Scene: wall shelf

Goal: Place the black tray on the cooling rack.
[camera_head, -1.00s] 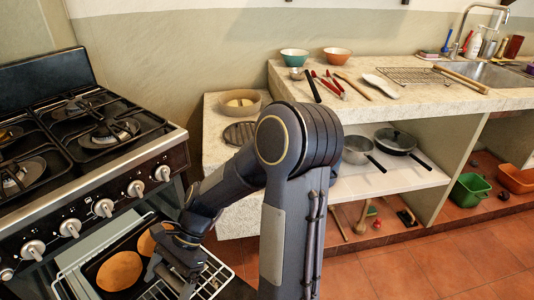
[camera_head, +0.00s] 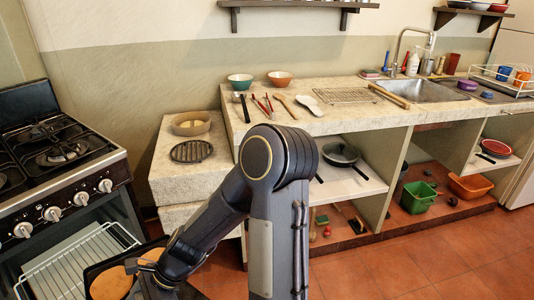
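The black tray (camera_head: 89,272) is at the bottom left, partly cut off by the frame edge, with round brown baked pieces (camera_head: 111,283) on it. My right gripper (camera_head: 146,283) is at the tray's right side and appears shut on its rim; the fingers are partly cut off and hidden by the arm. The tray is in front of the open oven, right of its wire shelf. The cooling rack (camera_head: 347,96), a wire grid, lies empty on the counter, far from the gripper. My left gripper is not in view.
The stove (camera_head: 60,150) stands left, its oven shelf (camera_head: 75,262) bare. A black trivet (camera_head: 191,151) and a bowl (camera_head: 191,123) sit on the lower ledge. Utensils (camera_head: 262,106) lie left of the rack, a rolling pin (camera_head: 390,96) right of it. Open floor lies right.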

